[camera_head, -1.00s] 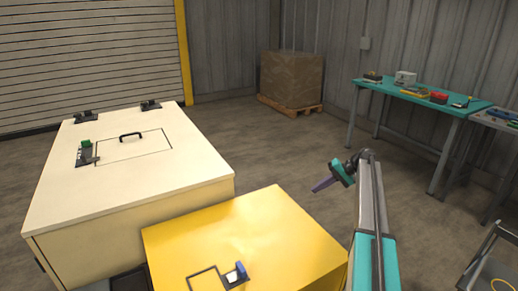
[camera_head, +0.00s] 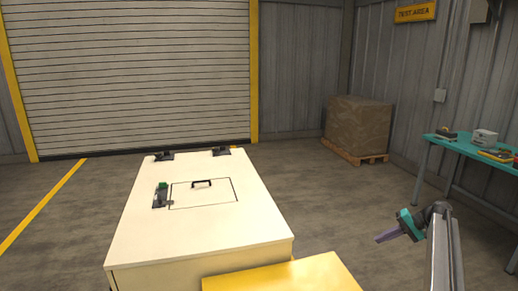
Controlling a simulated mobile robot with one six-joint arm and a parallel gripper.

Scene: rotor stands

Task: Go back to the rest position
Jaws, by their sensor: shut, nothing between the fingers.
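My gripper (camera_head: 385,236) is at the right of the view, at the end of my raised arm. Its fingers are shut with nothing held, and they point to the left. It hangs over open floor, apart from the cream cabinet and the yellow box. The cream cabinet (camera_head: 245,223) stands left of it. On its top are a black handle (camera_head: 202,183) inside an outlined rectangle and a small device with a green part (camera_head: 162,186). The yellow box (camera_head: 290,278) shows only its far part at the bottom edge.
A teal workbench (camera_head: 455,145) with several tools stands at the right. A large brown box (camera_head: 357,124) on a wooden pallet (camera_head: 356,153) stands at the back. The floor (camera_head: 330,205) between the cabinet and the bench is clear. A shutter door (camera_head: 130,75) closes the back wall.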

